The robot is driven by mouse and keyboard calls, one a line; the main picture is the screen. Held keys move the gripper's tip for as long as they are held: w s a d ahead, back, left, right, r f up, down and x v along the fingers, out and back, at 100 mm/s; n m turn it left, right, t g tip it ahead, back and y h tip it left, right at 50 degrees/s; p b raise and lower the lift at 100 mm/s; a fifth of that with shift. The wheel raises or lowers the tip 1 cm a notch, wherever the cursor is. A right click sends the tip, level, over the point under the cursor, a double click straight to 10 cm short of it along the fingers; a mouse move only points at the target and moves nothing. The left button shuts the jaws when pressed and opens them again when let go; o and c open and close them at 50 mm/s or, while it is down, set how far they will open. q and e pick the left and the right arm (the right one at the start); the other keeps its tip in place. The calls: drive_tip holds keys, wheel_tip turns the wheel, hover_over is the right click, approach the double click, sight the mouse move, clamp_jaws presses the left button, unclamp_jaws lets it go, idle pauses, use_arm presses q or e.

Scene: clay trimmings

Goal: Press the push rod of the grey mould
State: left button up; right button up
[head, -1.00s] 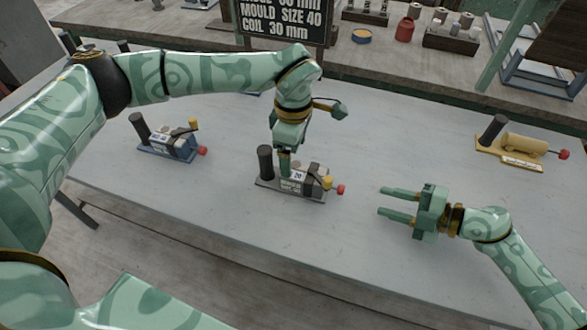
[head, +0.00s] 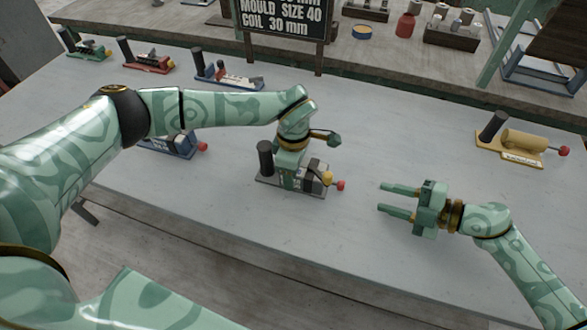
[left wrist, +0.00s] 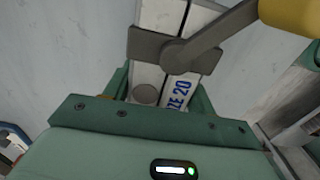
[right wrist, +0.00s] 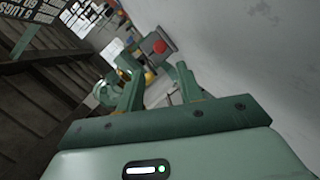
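The grey mould (head: 308,187) stands mid-table in the head view, with a black post at its left, a yellow knob and a red-ended push rod (head: 340,185) at its right. My left gripper (head: 287,182) is down over the mould, one finger on each side of its body. The left wrist view shows the mould's white top (left wrist: 158,75) between the fingers; whether they press on it is unclear. My right gripper (head: 385,199) is open and empty, right of the push rod and apart from it. In the right wrist view the red end (right wrist: 160,47) shows beyond and between the fingertips.
A blue mould (head: 172,146) is partly behind my left arm. A yellow mould (head: 520,145) stands at the right. Several other moulds line the back left. A sign (head: 280,18) stands behind. The table's front right is clear.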

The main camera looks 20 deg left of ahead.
use_arm(q)
drive_tip(key=c, duration=0.3)
use_arm(e)
drive_tip(key=shift+c, duration=0.3)
use_arm(q)
drive_tip(key=shift+c, duration=0.2)
use_arm(e)
clamp_jaws()
drive_tip(key=w+d+r+n+g+h, duration=0.1)
drive_tip(key=r+n+h, duration=0.1)
drive_tip(key=n, duration=1)
drive_tip(key=w+d+r+n+g+h, duration=0.1)
drive_tip(key=d+r+n+h, duration=0.1)
drive_tip(key=n, duration=1.1)
drive_tip(key=shift+w+d+r+n+g+h, duration=0.2)
drive_tip(key=shift+w+r+n+g+h, duration=0.1)
drive_tip(key=shift+r+h, duration=0.5)
